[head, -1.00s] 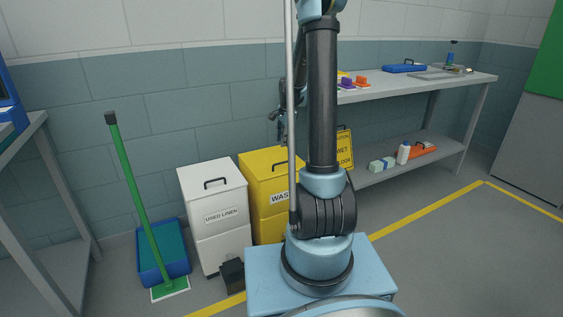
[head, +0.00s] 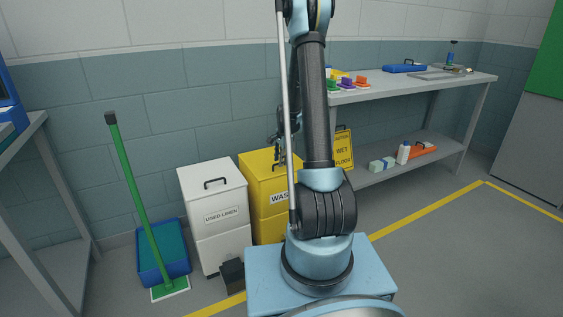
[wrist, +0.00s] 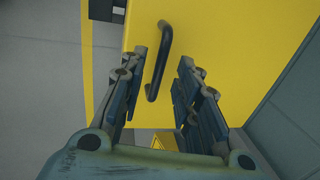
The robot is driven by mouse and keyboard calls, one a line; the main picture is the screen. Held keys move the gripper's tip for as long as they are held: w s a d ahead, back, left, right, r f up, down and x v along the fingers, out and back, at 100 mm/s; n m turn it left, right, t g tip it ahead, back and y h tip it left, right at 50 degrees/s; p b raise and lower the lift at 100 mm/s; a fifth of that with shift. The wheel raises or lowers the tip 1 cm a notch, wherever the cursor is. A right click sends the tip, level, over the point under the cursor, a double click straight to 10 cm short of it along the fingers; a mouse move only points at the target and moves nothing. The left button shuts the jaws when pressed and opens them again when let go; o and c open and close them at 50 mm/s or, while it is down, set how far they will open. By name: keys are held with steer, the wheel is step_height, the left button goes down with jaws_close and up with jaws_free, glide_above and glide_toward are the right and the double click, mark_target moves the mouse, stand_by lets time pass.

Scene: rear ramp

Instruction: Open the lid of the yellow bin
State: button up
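The yellow bin (head: 258,173), with a partly hidden label beginning "WAS", stands against the wall behind my arm, its lid down. In the wrist view its yellow lid (wrist: 225,45) fills much of the picture. A dark bar handle (wrist: 161,62) stands on the lid. My gripper (wrist: 164,66) is open, and the handle shows in the gap between its two fingertips, with nothing clamped. In the head view my gripper (head: 281,150) is low over the lid, partly hidden behind my arm. I cannot tell whether a finger touches the handle.
A white "USED LINEN" bin (head: 213,205) stands close to the yellow bin's left. A green mop (head: 143,195) and blue tub (head: 163,255) are further left. A grey shelf table (head: 430,85) and a yellow wet-floor sign (head: 344,150) are to the right. The right floor is clear.

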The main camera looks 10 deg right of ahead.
steer(key=shift+f, duration=0.3)
jaws_close()
steer(key=shift+w, duration=0.1)
